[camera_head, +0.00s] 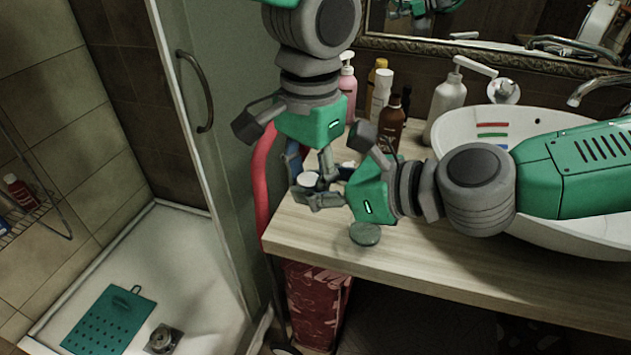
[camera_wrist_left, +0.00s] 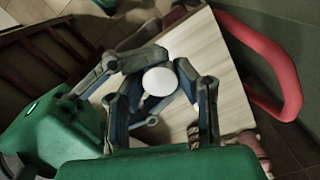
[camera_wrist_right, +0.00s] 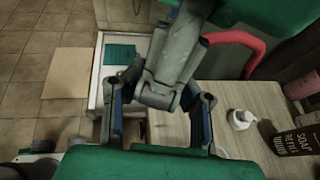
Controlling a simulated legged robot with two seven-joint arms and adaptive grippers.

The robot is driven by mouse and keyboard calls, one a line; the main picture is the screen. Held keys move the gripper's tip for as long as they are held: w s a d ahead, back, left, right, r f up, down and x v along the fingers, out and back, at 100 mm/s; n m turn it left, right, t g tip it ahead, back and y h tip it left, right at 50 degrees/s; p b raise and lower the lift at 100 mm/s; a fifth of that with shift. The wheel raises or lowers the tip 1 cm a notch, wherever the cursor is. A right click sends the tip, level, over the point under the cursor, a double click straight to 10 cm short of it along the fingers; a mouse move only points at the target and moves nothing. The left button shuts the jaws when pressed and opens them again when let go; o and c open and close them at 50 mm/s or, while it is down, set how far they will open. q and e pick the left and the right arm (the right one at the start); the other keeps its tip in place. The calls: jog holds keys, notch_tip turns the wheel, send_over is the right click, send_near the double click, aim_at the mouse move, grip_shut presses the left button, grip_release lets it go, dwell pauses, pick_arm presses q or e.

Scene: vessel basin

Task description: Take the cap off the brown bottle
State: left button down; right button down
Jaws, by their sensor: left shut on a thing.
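A brown bottle (camera_head: 389,130) with a dark top stands upright on the counter, to the right of and behind my grippers. It also shows in the right wrist view (camera_wrist_right: 290,140) with a soap label. My left gripper (camera_head: 318,187) is shut on a white round thing (camera_head: 307,180) above the counter's left end. The white thing looks like a disc between the fingertips in the left wrist view (camera_wrist_left: 160,82). Whether it is a cap or the top of a container, I cannot tell. My right gripper (camera_wrist_right: 155,110) looks open, its fingers close to the left gripper, partly hiding it.
A pink pump bottle (camera_head: 347,95), a white bottle (camera_head: 380,92) and a larger white pump bottle (camera_head: 447,100) stand at the back. The white basin (camera_head: 470,135) is at right. A round glassy thing (camera_head: 365,233) lies near the counter's front edge. A red tube (camera_head: 262,185) curves at left.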

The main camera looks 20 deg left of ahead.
pick_arm(q)
jog(key=c, duration=1.1)
grip_release()
jog(key=shift+s+f, duration=0.1)
jog(key=shift+s, duration=0.1)
jog(key=shift+c, duration=0.2)
pick_arm(e)
jog(key=shift+w+d, duration=0.1)
jog(key=shift+w, duration=0.3)
